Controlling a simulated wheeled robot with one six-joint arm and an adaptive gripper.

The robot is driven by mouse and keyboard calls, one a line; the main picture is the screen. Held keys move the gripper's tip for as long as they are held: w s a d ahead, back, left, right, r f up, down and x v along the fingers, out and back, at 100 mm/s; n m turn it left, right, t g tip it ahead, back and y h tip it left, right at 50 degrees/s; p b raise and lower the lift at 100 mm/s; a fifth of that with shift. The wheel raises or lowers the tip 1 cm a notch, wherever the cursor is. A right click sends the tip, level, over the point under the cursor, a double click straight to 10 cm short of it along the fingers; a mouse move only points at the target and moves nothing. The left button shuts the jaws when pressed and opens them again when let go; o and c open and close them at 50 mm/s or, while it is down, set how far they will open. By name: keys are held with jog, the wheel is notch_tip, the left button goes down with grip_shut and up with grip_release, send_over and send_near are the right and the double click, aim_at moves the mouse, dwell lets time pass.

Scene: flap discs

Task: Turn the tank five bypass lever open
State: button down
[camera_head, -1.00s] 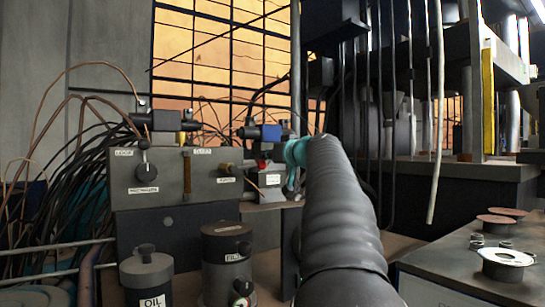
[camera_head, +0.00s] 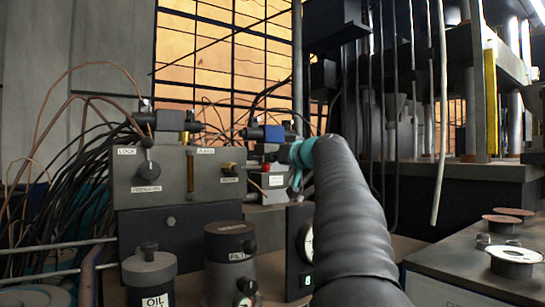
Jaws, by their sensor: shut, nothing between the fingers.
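No lever that I can read as the tank five bypass shows. My arm, in a ribbed black sleeve, reaches away from the front right. My gripper's fingers are hidden behind the wrist, so I cannot see what they are near.
An oil canister (camera_head: 149,280) and a fill canister (camera_head: 229,268) stand in front of the block. A dark panel (camera_head: 297,262) with a partly hidden gauge is beside my arm. A grey bench (camera_head: 465,268) with spools is at right. Cables crowd the left.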

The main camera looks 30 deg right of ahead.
jog(key=s+r+b, duration=0.1)
jog(key=s+r, duration=0.3)
jog(key=s, duration=0.7)
jog(key=shift+d, duration=0.35)
jog(key=shift+a, duration=0.1)
